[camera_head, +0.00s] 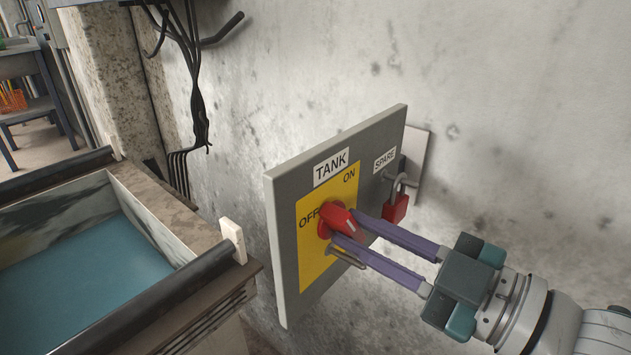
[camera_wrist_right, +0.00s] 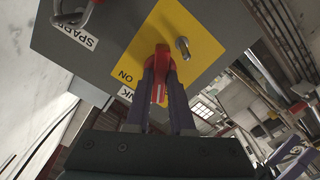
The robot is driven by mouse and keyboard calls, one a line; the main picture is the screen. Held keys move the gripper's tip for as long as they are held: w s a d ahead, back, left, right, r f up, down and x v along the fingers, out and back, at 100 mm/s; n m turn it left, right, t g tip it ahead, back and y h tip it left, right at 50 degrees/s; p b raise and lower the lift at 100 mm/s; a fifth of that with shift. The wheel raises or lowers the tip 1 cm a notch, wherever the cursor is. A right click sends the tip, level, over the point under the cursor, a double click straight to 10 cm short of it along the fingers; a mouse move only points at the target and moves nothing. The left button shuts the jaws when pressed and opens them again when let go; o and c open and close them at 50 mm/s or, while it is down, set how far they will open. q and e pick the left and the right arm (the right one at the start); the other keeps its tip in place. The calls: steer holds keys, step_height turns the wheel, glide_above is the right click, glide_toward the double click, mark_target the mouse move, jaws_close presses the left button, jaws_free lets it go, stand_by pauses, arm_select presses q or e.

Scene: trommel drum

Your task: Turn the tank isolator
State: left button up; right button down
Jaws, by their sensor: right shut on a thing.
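The tank isolator is a red rotary handle (camera_head: 341,222) on a yellow plate (camera_head: 312,262) marked OFF and ON, under a TANK label. My right gripper (camera_head: 346,228) is shut on the red handle, one purple finger on each side. The right wrist view also shows the handle (camera_wrist_right: 161,75) between the fingers (camera_wrist_right: 162,92), with ON beside it. I cannot tell exactly where the handle points. Purple parts (camera_wrist_right: 288,163) at the lower right of the wrist view look like my left gripper; its jaws are unclear.
The grey panel (camera_head: 283,230) stands out from the concrete wall. A metal pin (camera_head: 345,258) sticks out just below the handle. A red padlock (camera_head: 396,207) hangs under the SPARE label. A tank of blue-green liquid (camera_head: 85,262) with a dark rail (camera_head: 150,302) stands left of the panel.

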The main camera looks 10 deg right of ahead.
steer(key=m, duration=0.4)
steer(key=shift+m+p, duration=0.35)
steer(key=shift+m, duration=0.95)
steer(key=c, duration=0.8)
jaws_free()
steer(key=p+v, duration=0.1)
steer(key=v, duration=0.9)
steer(key=shift+p, duration=0.3)
